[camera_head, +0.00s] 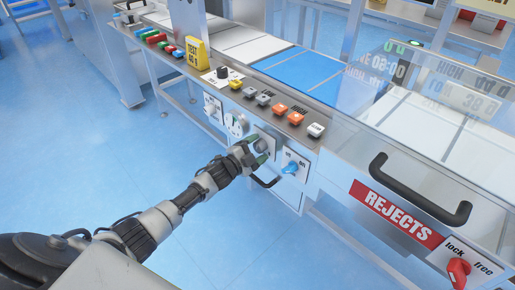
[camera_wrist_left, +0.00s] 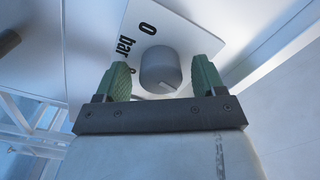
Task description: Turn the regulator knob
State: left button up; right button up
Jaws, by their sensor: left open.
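The regulator knob (camera_wrist_left: 160,68) is a grey round knob on a white plate (camera_wrist_left: 178,32) marked "0", "bar" and what looks like an 8. My left gripper (camera_wrist_left: 162,82) is open, with one green finger on each side of the knob. In the left wrist view, gaps show between both fingers and the knob. In the head view, my left gripper (camera_head: 256,151) is at the machine's front panel, and the knob is partly hidden by it. My right gripper is not in view.
Right of the gripper is a blue switch (camera_head: 290,168) on a white plate. Below it is a dark handle (camera_head: 265,182). Coloured buttons (camera_head: 296,118) line the ledge above. A REJECTS drawer with a black handle (camera_head: 420,195) and a red lock knob (camera_head: 459,270) are farther right.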

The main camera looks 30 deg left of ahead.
pick_arm(q)
jog(key=p+v, duration=0.1)
jog(key=v, duration=0.9)
jog(key=shift+s+p, duration=0.25)
jog(key=shift+p, duration=0.05)
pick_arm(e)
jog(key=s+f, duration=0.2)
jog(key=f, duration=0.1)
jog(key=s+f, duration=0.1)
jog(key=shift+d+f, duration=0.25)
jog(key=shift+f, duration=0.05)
